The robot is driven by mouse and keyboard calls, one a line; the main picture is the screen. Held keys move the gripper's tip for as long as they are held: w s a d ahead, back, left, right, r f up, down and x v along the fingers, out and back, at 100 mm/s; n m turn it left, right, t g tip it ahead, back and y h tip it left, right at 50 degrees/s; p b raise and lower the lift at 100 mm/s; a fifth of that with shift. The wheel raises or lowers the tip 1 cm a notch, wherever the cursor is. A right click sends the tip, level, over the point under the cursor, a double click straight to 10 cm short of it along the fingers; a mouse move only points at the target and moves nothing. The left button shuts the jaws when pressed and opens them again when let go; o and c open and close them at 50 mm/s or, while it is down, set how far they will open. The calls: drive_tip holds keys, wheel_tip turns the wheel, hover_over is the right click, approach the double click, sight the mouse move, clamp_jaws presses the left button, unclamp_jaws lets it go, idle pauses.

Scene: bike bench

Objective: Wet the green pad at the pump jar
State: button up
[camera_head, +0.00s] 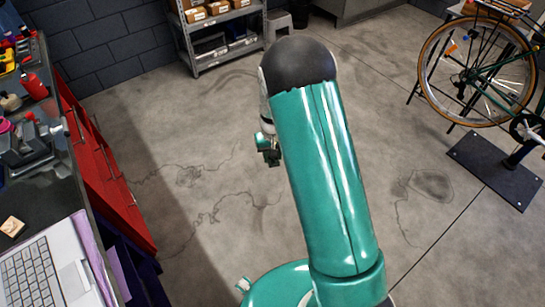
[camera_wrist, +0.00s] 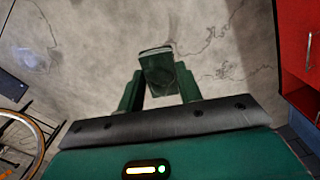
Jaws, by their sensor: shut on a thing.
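My gripper (camera_wrist: 158,92) is shut on the green pad (camera_wrist: 157,66), a dark green block held between the two fingers in the wrist view. Behind the pad there is only bare floor. In the head view my gripper (camera_head: 268,148) shows small beside my arm, over open floor and to the right of the bench. The pad is too small there to tell apart from the fingers. I cannot pick out the pump jar for certain among the items on the bench at the left.
The workbench (camera_head: 62,150) has red drawers (camera_head: 98,160). On it are a red bottle (camera_head: 35,87), a laptop (camera_head: 45,270) and a small wooden block (camera_head: 12,227). A shelf (camera_head: 215,60) stands at the back, a bicycle (camera_head: 480,75) at the right. The floor between is clear.

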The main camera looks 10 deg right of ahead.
drive_tip(key=shift+f, duration=0.8)
idle(0.8)
idle(0.6)
drive_tip(key=shift+r, duration=3.5)
